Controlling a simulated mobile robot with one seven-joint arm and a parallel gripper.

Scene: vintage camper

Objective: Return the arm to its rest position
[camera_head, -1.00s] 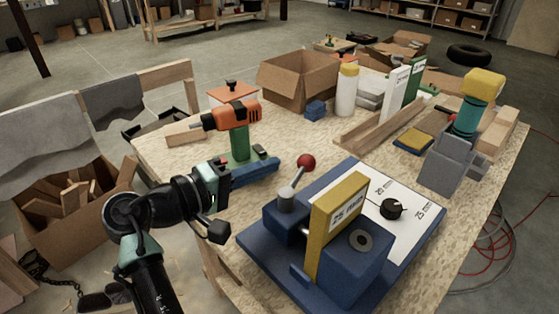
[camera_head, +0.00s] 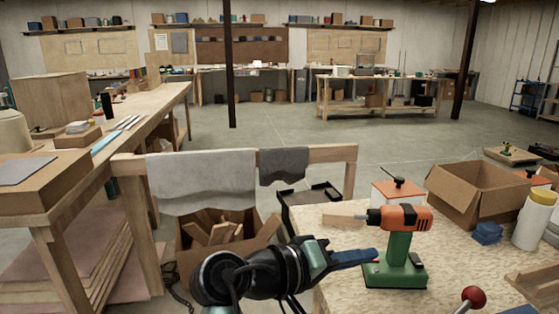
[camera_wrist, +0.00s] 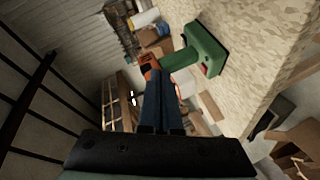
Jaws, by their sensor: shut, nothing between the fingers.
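My arm reaches in from the bottom of the head view. My gripper (camera_head: 368,256) has slim blue fingers that lie together with nothing between them, pointing right. The fingertips appear close beside an orange and green drill (camera_head: 398,240) that stands upright on the worktable (camera_head: 455,262). I cannot tell whether they touch it. In the wrist view the blue fingers of my gripper (camera_wrist: 160,85) lie side by side, and the drill (camera_wrist: 195,55) shows just beyond their tips.
A cardboard box (camera_head: 478,195), a blue block (camera_head: 488,232) and a white bottle (camera_head: 533,222) stand on the worktable. A red-knobbed lever (camera_head: 473,297) shows at the bottom. A wooden rail with grey cloths (camera_head: 205,178) stands behind my arm. A long bench (camera_head: 62,205) is at left. Open floor lies beyond.

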